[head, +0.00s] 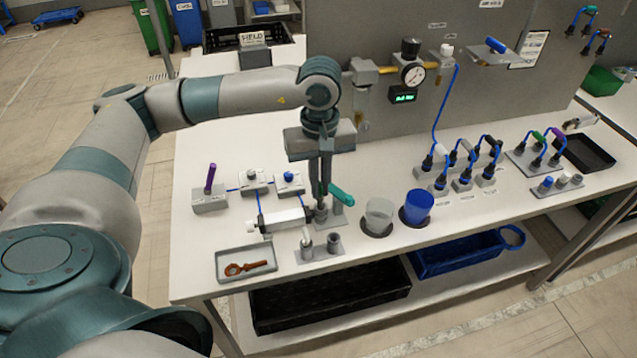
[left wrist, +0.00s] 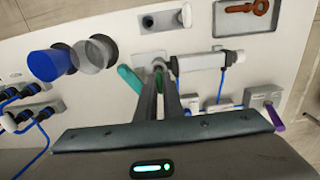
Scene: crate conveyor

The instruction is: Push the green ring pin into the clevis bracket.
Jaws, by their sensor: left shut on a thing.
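The clevis bracket (head: 331,219) is a small grey part on a plate on the bench, at the right end of a white cylinder. It also shows in the left wrist view (left wrist: 150,57). My left gripper (head: 322,204) points straight down, its fingertips right at the bracket and shut. A teal-green bar, which I take for the green ring pin (head: 343,196), sticks out to the right beside the fingers; in the left wrist view it shows left of them (left wrist: 130,78). The fingers hide its inner end, so I cannot tell how deep it sits. My right gripper is not in view.
The white cylinder (head: 284,220) lies left of the bracket. A grey tray (head: 222,276) with an orange-brown ringed part is at the front left. A clear cup (head: 379,213) and a blue cup (head: 417,206) stand to the right. A grey panel (head: 340,30) rises behind.

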